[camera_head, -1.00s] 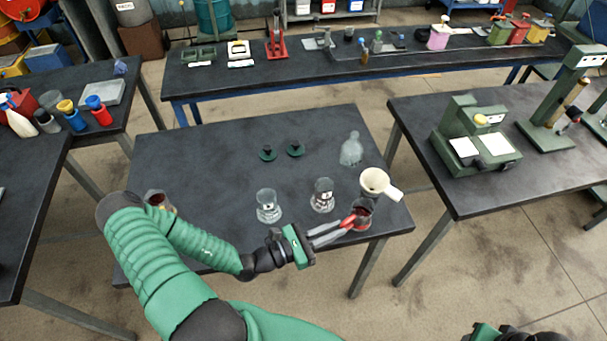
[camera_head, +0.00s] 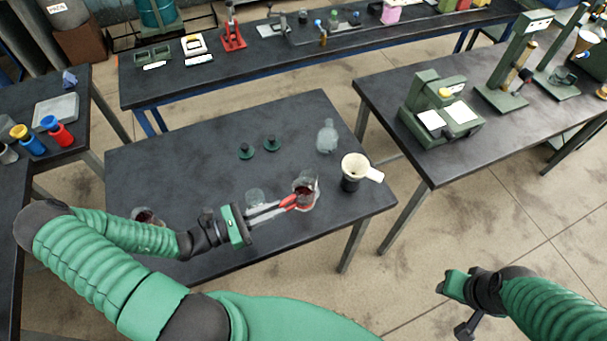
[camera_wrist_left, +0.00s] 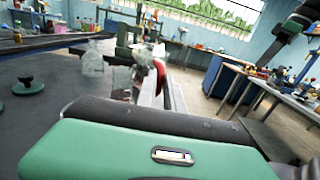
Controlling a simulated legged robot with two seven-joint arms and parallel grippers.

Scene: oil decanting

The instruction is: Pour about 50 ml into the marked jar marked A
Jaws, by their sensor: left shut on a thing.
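I cannot read letters on either jar.
A white funnel (camera_head: 355,165) sits on a dark container right of the held vessel. A clear bottle (camera_head: 327,137) and two green-black stoppers (camera_head: 272,143) stand farther back. Another glass with red content (camera_head: 148,216) is partly behind my left arm. The table's back left is clear.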

